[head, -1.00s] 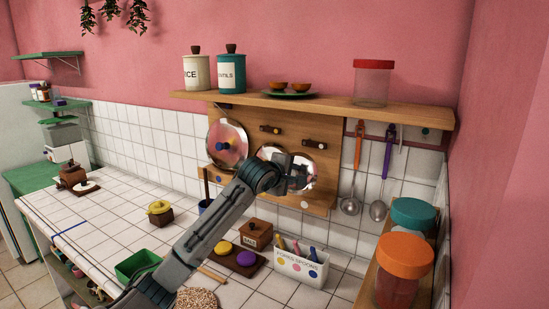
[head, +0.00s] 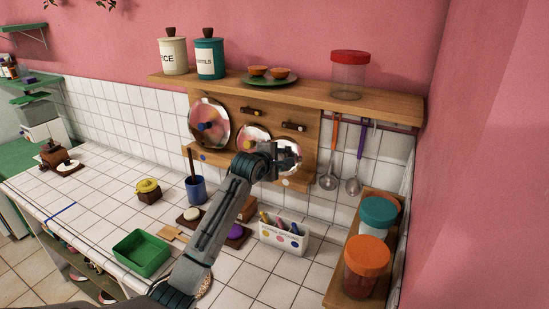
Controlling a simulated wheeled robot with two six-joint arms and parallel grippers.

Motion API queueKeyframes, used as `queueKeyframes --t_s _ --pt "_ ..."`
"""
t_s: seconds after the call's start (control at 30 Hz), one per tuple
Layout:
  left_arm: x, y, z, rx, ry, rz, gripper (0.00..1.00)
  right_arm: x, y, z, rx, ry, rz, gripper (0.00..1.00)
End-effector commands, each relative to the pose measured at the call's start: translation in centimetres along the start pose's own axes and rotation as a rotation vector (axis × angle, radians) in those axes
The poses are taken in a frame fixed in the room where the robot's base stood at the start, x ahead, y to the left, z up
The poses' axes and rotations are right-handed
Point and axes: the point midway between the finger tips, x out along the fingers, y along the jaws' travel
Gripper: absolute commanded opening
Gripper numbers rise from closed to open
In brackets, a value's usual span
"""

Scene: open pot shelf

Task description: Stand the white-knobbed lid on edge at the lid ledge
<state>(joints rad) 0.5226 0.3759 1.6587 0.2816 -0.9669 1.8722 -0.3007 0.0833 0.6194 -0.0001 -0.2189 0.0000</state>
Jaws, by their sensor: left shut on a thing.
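A lid (head: 290,162) stands on edge at the right end of the lid ledge, leaning near the wooden back board. My left gripper (head: 284,154) is in front of it and shut on it. The gripper covers the middle of this lid, so I cannot see its knob colour. The wooden lid ledge (head: 222,163) runs along the bottom of the board, with a white dot (head: 285,182) below this lid and a blue dot at the left. A large blue-knobbed lid (head: 208,113) and a smaller lid (head: 253,134) stand to its left. My right gripper is out of view.
Wooden pegs (head: 252,111) stick out above the lids, under the shelf (head: 310,100). Ladles (head: 329,181) hang at the right. Below stand a pen box (head: 284,238), a blue cup (head: 196,190) and a green tray (head: 141,253). Orange-lidded and teal-lidded jars stand at the right.

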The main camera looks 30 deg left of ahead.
Motion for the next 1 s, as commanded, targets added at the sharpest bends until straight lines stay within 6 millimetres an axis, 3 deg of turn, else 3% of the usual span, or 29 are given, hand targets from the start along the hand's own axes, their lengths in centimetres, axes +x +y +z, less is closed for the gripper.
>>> queueKeyframes --t_s 0.37,1.0 --pt "3.0 0.5 0.2 -0.002 -0.001 0.001 0.05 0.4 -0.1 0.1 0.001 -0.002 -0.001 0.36" --pt "7.9 0.6 0.2 -0.001 -0.001 0.001 0.05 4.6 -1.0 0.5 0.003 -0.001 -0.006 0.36"
